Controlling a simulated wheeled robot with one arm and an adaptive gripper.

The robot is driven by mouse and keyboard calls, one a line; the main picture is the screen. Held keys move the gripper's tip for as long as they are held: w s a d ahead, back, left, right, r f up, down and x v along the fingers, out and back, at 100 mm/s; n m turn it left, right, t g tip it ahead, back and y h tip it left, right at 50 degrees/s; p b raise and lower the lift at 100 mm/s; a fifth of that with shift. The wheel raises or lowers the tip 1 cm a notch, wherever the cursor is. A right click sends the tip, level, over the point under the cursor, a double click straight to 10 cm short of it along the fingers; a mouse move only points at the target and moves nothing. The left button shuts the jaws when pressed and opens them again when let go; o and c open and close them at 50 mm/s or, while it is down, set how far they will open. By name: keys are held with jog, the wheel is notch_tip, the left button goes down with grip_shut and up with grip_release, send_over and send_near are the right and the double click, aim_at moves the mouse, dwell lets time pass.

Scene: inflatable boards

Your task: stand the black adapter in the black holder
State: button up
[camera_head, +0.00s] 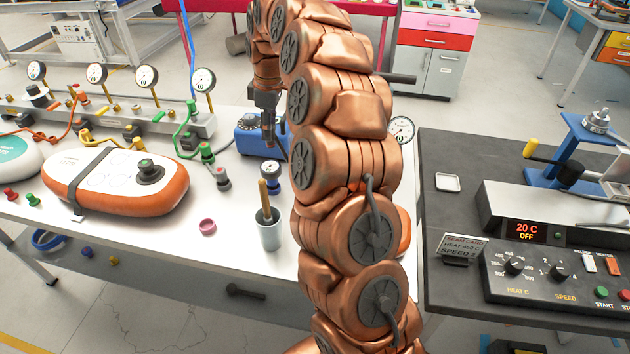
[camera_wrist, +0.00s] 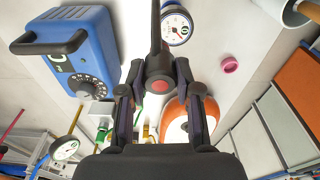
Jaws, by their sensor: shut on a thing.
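My gripper (camera_head: 268,132) hangs above the white table, in front of the blue pump box. In the wrist view its two fingers (camera_wrist: 160,92) are shut on a black piece with a round red face (camera_wrist: 160,84), which I take as the black adapter. A dark rod sticks up from it in that view. In the head view the held piece is small and dark, and its lower end is hard to make out. Small black blocks (camera_head: 132,131) stand along the metal manifold; I cannot tell which thing is the black holder.
The blue pump box (camera_head: 250,142) stands behind the gripper. A grey cup (camera_head: 268,232) with a wooden-handled tool, a pink ring (camera_head: 208,226) and a grey-and-red fitting (camera_head: 222,178) stand nearer. An orange-white board (camera_head: 115,185) lies left. My arm hides the table's right part.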

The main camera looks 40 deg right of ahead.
jog(key=s+d+f+n, duration=0.4)
jog(key=s+d, duration=0.2)
jog(key=d, duration=0.4)
jog(key=shift+y, duration=0.3)
jog(key=f+p, duration=0.1)
jog(key=f, duration=0.2)
jog(key=f+p, duration=0.1)
jog(key=f, duration=0.2)
jog(key=f+p, duration=0.1)
jog(key=f, duration=0.2)
jog(key=shift+d+f+p, duration=0.25)
jog(key=shift+f+p, duration=0.1)
jog(key=shift+f, duration=0.2)
jog(key=shift+f, duration=0.2)
jog(key=o, duration=1.1)
jog(key=shift+r, duration=0.15)
jog(key=r+b, duration=0.1)
jog(key=r, duration=0.3)
jog(key=r+b, duration=0.2)
jog(key=r, duration=0.2)
jog(key=d+r+b, duration=0.1)
jog(key=r, duration=0.3)
jog(key=shift+s+d+r, duration=0.1)
jog(key=shift+s, duration=0.25)
